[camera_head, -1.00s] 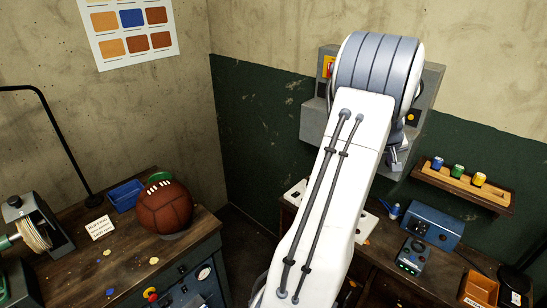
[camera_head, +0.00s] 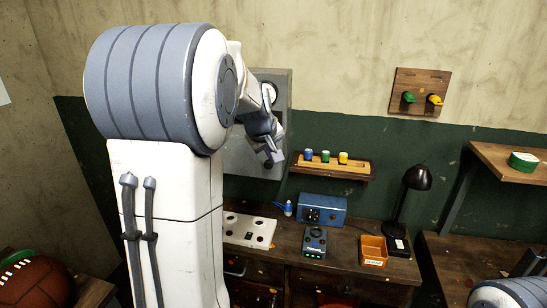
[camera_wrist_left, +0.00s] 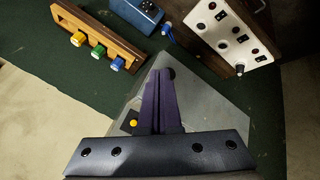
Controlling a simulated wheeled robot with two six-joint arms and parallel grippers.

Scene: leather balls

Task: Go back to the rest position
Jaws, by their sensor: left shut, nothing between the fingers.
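My left arm rises in the left half of the head view and bends over at the top. My left gripper (camera_head: 270,160) is raised in front of a grey wall-mounted box (camera_head: 238,165). In the left wrist view its dark fingers (camera_wrist_left: 160,90) are shut together with nothing between them, in front of the same grey box (camera_wrist_left: 205,110). Whether they touch the box cannot be told. A rounded piece of my right arm shows at the lower right corner of the head view, but my right gripper is out of view.
A wooden rack (camera_head: 331,166) with small coloured jars hangs above. A brown ball (camera_head: 35,282) sits at lower left.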

